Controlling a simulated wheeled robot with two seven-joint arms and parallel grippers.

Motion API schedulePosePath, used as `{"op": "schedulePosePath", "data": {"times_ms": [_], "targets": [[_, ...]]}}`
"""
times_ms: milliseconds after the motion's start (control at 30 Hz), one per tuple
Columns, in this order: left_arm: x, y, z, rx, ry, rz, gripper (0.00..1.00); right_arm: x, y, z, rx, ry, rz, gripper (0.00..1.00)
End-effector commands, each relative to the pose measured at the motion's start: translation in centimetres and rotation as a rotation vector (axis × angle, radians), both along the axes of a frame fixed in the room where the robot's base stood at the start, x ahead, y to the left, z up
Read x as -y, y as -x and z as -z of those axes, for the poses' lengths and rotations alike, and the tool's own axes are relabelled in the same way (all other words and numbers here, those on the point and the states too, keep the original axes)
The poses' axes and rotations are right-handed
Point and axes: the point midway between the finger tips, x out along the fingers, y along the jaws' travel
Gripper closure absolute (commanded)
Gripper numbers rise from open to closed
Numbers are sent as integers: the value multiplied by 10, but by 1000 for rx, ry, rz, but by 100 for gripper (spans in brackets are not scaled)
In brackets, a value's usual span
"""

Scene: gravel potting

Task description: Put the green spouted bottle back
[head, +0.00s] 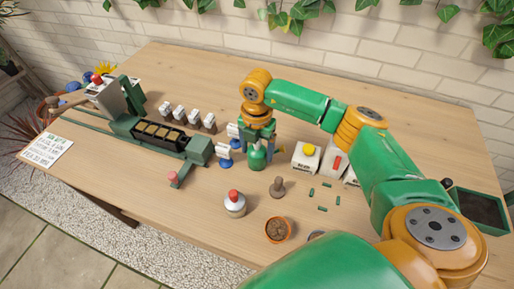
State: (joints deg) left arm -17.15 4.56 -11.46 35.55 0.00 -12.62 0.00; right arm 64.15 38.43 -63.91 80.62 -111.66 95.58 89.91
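The green spouted bottle (257,160) is near the middle of the table. Its rounded lower body shows, while its upper part is hidden by my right gripper (258,143). My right gripper points down with its fingers around the top of the bottle. I cannot tell whether the fingers press on it, or whether the bottle's base touches the table. My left gripper is not in view.
Blue-and-white bottles (224,157) stand close left of the gripper. A white bottle with a red cap (235,204), a terracotta pot (277,230) and a brown stamp-like tool (277,188) are in front. White boxes (306,156) stand right. A green machine (160,136) is left.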

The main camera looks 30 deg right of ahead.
Motion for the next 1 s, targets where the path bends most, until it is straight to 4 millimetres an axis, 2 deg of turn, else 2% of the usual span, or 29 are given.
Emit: {"op": "schedulePosePath", "data": {"times_ms": [300,433,567,800,900,1000], "targets": [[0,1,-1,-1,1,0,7,0,0,-1,0,0,0,4],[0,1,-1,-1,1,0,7,0,-1,-10,3,-1,1,4],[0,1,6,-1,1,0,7,-1,-1,-36,7,-1,0,4],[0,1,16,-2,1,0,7,-1,-1,-97,4,-1,1,4],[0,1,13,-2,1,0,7,-1,0,-115,2,0,0,4],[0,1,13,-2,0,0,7,-1,0,-122,1,-1,1,4]]}}
